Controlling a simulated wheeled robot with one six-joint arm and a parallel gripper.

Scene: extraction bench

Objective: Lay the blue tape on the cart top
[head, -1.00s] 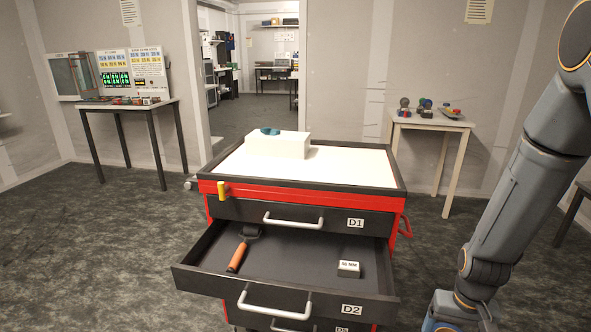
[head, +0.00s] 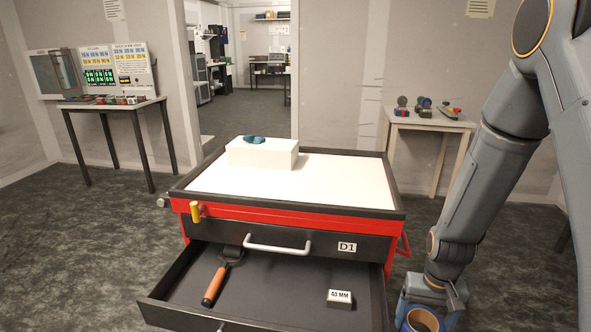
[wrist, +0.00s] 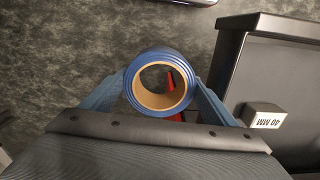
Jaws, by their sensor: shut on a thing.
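My gripper (wrist: 160,97) is shut on the blue tape (wrist: 131,75), a blue roll with a tan cardboard core, held between the two blue fingers in the wrist view. In the head view the tape (head: 422,320) shows at the bottom edge, right of the cart and beside the open drawer, partly cut off. The cart top (head: 345,180) is a white surface with a dark raised rim. A white box (head: 262,154) stands on its back left part, with a teal object (head: 255,140) on top.
Drawer D2 (head: 270,280) is pulled open, holding an orange-handled tool (head: 215,285) and a small block (head: 340,298) marked 40 MM. The cart top's front and right are clear. A side table (head: 430,124) with several items stands behind right.

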